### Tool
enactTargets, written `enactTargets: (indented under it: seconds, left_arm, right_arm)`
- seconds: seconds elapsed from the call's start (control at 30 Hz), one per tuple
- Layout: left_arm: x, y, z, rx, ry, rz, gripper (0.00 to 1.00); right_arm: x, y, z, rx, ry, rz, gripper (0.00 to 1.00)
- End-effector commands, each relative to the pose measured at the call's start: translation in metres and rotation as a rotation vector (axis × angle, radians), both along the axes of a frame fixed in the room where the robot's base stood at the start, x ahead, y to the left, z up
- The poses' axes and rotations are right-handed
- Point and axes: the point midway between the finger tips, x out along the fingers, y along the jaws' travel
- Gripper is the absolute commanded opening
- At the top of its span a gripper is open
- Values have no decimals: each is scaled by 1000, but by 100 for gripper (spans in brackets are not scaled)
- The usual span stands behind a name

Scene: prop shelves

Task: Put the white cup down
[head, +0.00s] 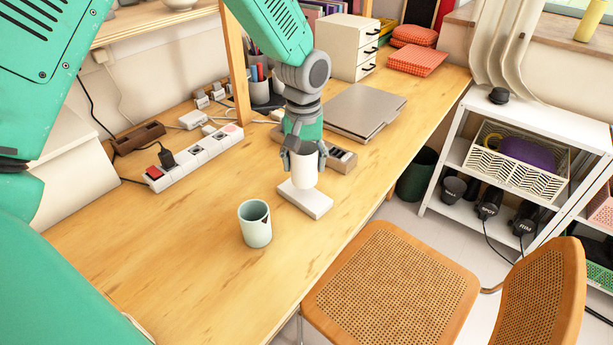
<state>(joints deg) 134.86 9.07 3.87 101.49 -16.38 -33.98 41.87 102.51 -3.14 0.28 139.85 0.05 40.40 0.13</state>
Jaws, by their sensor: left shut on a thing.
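The white cup (305,172) is in the fingers of my left gripper (304,148), which points down from above and is shut on the cup's upper part. The cup is upright over a small white slab (306,199) on the wooden desk. I cannot tell whether the cup's base touches the slab. My right gripper is not in view.
A pale green mug (256,225) stands to the left of the slab. A power strip (195,158) lies behind it, and a closed laptop (364,112) lies farther back. A cane chair (396,287) is at the desk's edge. The desk's front left is clear.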

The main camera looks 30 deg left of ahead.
Motion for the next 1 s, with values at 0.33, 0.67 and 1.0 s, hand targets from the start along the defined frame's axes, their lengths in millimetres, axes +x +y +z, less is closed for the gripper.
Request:
enactTargets:
  seconds: [0.33, 0.67, 1.0]
  left_arm:
    - [0, 0, -37, -1, 0, 0, 17]
    - [0, 0, -38, 0, 0, -1, 73]
    - [0, 0, -36, -1, -1, -1, 73]
  right_arm:
    - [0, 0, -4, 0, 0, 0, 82]
    - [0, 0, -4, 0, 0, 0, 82]
    - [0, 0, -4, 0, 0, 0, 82]
